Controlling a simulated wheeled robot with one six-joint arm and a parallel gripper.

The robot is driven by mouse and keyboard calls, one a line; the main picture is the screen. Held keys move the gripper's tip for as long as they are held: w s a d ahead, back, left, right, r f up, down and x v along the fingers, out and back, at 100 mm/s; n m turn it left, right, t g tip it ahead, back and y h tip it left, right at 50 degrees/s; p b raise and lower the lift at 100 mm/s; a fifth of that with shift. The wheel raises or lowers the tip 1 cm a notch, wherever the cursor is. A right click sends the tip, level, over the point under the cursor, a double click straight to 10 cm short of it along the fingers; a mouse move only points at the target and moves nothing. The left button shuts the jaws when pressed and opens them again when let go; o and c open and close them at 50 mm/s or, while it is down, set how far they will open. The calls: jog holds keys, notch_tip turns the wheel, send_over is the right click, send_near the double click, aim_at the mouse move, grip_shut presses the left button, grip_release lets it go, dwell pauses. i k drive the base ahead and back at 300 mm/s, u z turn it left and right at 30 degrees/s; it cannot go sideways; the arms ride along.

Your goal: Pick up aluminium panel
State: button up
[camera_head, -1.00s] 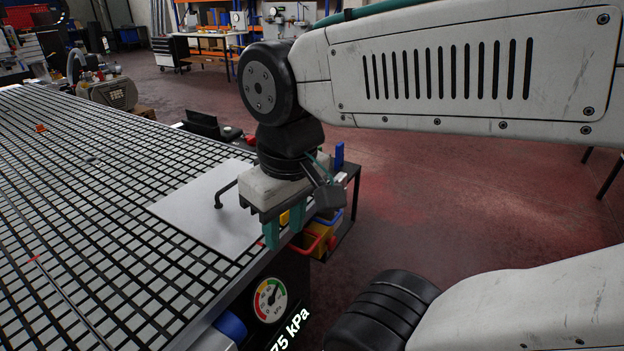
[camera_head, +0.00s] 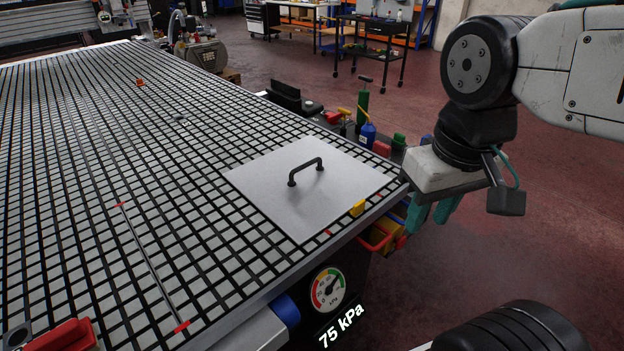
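The aluminium panel (camera_head: 285,200) is a flat grey square plate with a black bar handle (camera_head: 306,171) standing up from its middle. It lies flat on the black-and-grey vacuum grid table (camera_head: 140,180), close to the right edge. My gripper (camera_head: 433,210) has two teal fingers and hangs just off the table's right edge, to the right of the panel and apart from it. A gap shows between the fingers, and nothing is seen between them.
A yellow block (camera_head: 357,208) sits at the panel's right edge. A gauge (camera_head: 328,290) on the table's side reads 75 kPa. Bottles and tools, one a blue bottle (camera_head: 367,134), stand beyond the panel. A red item (camera_head: 62,336) lies at the front left. The grid left of the panel is mostly clear.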

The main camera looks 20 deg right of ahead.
aim_at(303, 186)
jog(key=u, duration=2.15)
jog(key=k, duration=1)
jog(key=z, duration=1.3)
jog(key=i, duration=1)
jog(key=z, duration=0.05)
